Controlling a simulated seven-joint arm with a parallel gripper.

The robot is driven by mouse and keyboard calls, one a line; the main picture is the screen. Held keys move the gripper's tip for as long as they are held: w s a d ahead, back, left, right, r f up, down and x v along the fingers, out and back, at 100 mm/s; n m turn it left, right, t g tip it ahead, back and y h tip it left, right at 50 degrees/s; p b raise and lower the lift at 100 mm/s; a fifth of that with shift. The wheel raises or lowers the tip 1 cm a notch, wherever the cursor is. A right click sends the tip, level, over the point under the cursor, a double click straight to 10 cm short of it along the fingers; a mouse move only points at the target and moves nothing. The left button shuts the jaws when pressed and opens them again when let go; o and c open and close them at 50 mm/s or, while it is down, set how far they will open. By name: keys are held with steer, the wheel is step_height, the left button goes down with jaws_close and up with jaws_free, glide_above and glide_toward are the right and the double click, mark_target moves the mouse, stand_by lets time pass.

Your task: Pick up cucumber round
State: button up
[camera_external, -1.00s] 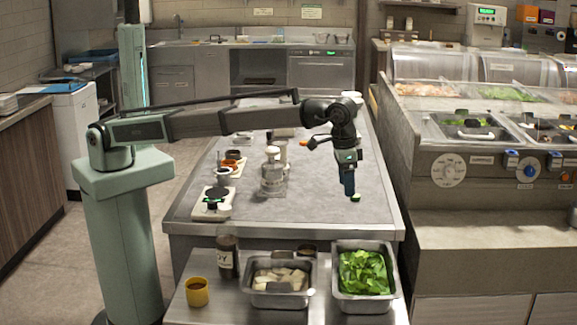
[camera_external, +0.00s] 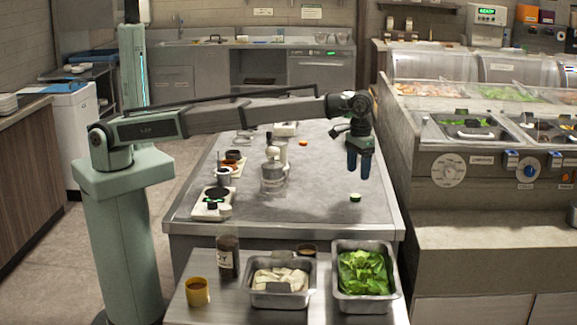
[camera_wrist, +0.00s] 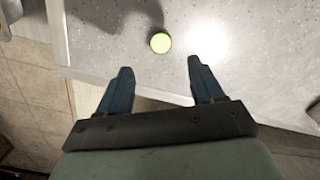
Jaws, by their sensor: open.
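The cucumber round (camera_external: 355,198) is a small green disc lying on the grey table (camera_external: 310,205), near its front right part. In the wrist view the cucumber round (camera_wrist: 160,43) shows a pale green face, ahead of my fingertips and roughly centred between them. My gripper (camera_external: 359,176) hangs above the table, up and slightly behind the cucumber round in the external view, apart from it. In the wrist view my gripper (camera_wrist: 160,64) shows two blue fingers spread wide with nothing between them.
A small appliance (camera_external: 272,172), sauce wells (camera_external: 232,162) and a black-topped device (camera_external: 213,203) stand on the table's left side. An orange piece (camera_external: 303,142) lies farther back. Trays of greens (camera_external: 363,272) and pale pieces (camera_external: 278,278) stand in front. The table around the cucumber round is clear.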

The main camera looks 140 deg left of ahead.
mark_target(354, 195)
step_height(354, 195, down, 3)
steer(key=shift+s+d+f, duration=0.15)
steer(key=shift+d+f, duration=0.05)
steer(key=shift+f, duration=1.15)
steer(key=shift+s+d+f, duration=0.1)
steer(key=shift+d+f, duration=0.05)
steer(key=shift+f, duration=1.15)
steer(key=shift+c, duration=0.5)
steer(key=c, duration=1)
steer(key=shift+r, duration=0.15)
